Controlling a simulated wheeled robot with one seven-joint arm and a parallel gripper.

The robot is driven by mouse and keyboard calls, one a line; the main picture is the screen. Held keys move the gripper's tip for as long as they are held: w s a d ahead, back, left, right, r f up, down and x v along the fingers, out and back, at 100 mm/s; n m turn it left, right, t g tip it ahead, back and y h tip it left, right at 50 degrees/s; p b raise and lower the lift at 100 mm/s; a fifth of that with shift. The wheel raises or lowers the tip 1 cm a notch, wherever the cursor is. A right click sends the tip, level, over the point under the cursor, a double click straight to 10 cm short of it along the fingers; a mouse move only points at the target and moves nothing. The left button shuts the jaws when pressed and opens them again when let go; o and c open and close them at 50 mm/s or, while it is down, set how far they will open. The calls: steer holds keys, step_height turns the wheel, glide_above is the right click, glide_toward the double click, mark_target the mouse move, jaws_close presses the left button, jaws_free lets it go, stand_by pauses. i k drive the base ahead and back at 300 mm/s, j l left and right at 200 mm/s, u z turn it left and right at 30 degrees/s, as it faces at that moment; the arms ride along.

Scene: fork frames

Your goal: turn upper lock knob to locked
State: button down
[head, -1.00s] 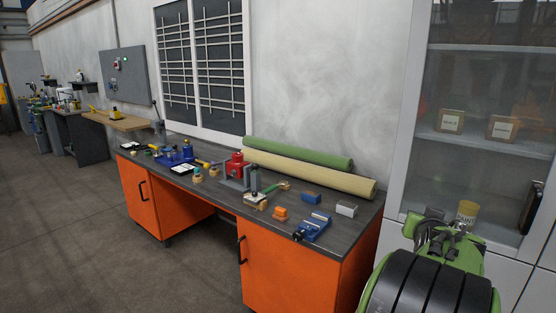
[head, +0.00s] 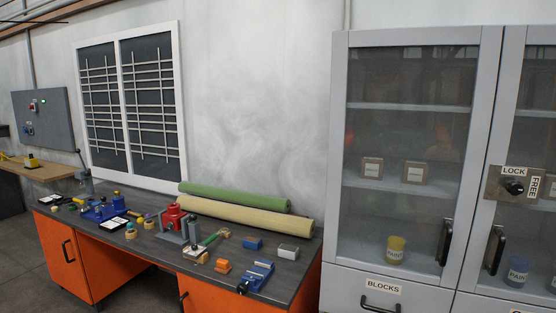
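The lock knob (head: 514,186) is a dark round knob on a brown-grey plate (head: 493,183) on the right cabinet door, near the right edge of the head view. A "LOCK" label (head: 514,171) is above it and a sideways "FREE" label (head: 534,187) is to its right. Which way the knob points is too small to tell. My gripper is not in view.
A grey glass-door cabinet (head: 340,170) stands at right, with black door handles (head: 445,242) and a "BLOCKS" drawer (head: 383,286) below. An orange workbench (head: 290,290) with a dark top, tools and two rolls stands left of it.

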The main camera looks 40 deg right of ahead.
mark_target(514, 188)
steer(key=z, duration=3.3)
